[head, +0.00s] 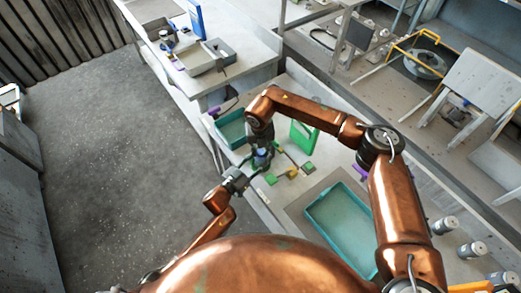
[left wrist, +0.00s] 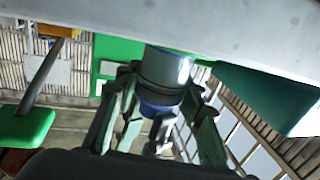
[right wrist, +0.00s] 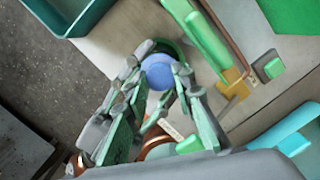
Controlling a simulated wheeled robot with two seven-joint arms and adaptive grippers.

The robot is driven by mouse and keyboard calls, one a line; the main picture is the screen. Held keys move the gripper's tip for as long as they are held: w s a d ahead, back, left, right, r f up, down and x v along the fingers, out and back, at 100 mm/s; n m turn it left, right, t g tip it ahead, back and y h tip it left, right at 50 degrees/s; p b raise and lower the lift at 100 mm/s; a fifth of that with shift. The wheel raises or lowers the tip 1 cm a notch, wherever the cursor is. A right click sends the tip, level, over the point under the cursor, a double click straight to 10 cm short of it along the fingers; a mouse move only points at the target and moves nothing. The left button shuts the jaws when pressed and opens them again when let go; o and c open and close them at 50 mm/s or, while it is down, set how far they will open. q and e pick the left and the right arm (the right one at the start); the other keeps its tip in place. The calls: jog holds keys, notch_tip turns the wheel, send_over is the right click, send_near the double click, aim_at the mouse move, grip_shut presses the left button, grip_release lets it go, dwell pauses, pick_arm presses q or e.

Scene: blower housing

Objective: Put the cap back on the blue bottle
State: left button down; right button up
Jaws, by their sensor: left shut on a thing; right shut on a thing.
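The bottle (left wrist: 165,68) is a grey cylinder with a dark band in the left wrist view, where the scene looks upside down. My left gripper (left wrist: 163,82) is shut around its side; it also shows in the head view (head: 247,172). A blue part (head: 262,162) shows between the two grippers in the head view. My right gripper (right wrist: 157,70) comes from above and is shut on the round blue cap (right wrist: 158,76). The cap is in line with the bottle; whether it is seated cannot be told. The fingers hide much of the bottle.
A teal tray (head: 342,222) lies on the table to the right, and a teal bin (head: 232,130) stands behind the grippers. A green stand (head: 303,137) and small green and yellow parts (head: 291,173) are close to the right. Open floor lies to the left.

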jog(key=m, duration=0.4)
jog(key=shift+a, duration=0.1)
jog(key=m, duration=0.4)
jog(key=shift+g+h, duration=0.4)
jog(key=m, duration=0.6)
jog(key=shift+a+m+g, duration=0.1)
jog(key=shift+m+g, duration=0.2)
jog(key=shift+m, duration=0.1)
jog(key=m, duration=0.6)
jog(key=shift+g, duration=0.4)
jog(key=m, duration=0.5)
jog(key=shift+w+f+g, duration=0.1)
jog(key=shift+g, duration=0.2)
jog(key=o, duration=0.8)
jog(key=shift+c, duration=0.2)
jog(key=shift+w, duration=0.1)
